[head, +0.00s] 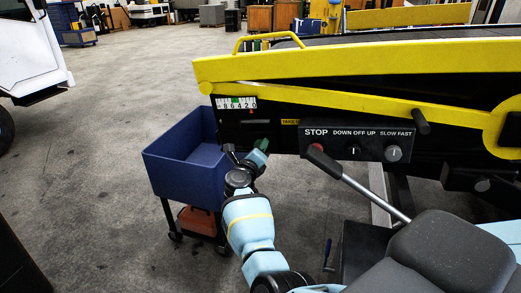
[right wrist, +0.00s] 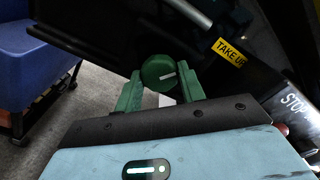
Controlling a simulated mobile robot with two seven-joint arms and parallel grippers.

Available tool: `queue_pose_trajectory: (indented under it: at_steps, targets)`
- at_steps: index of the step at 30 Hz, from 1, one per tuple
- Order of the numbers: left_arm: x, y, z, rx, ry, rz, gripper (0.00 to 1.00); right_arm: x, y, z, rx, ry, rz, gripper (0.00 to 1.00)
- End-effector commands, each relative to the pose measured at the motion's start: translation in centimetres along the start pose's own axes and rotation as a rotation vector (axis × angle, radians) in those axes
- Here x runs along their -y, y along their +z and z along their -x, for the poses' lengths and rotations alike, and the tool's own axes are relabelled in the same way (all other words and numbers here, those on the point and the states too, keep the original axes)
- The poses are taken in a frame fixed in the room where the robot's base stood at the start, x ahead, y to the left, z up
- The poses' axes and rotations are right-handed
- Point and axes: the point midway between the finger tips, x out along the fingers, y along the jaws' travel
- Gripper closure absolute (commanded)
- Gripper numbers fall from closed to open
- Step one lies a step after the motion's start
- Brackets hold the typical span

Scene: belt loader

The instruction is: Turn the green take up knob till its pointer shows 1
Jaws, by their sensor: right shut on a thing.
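The green take up knob (right wrist: 158,72) sits between the two green fingers of my right gripper (right wrist: 160,90) in the right wrist view. The gripper is shut on it. A white line on the knob's face points right and slightly up in that view. In the head view my right gripper (head: 249,156) reaches the knob (head: 262,144) at the lower edge of the black side panel. Above it is a white scale (head: 236,103) marked 8 6 4 2 0 with a green patch; its pointer is too small to read. My left gripper is not in view.
A yellow TAKE UP label (right wrist: 230,51) is beside the knob. A blue cart (head: 178,155) is close on the left. Open floor lies further left.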

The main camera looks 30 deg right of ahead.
Motion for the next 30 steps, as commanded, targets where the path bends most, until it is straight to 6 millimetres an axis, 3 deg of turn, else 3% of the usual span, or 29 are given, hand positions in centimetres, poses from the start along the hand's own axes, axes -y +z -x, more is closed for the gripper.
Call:
queue_pose_trajectory:
  at_steps: [9,25,26,30]
  targets:
    - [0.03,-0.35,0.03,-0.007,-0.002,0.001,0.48,0.09,0.10,-0.04,0.002,-0.001,0.119,0.83]
    - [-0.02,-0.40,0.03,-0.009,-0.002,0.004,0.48,0.10,0.08,-0.05,0.002,-0.002,0.143,0.83]
    - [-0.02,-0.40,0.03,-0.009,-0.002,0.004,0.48,0.10,0.08,-0.05,0.002,-0.002,0.143,0.59]
    - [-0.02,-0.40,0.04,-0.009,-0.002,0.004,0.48,0.09,0.06,-0.05,0.001,-0.002,0.143,0.41]
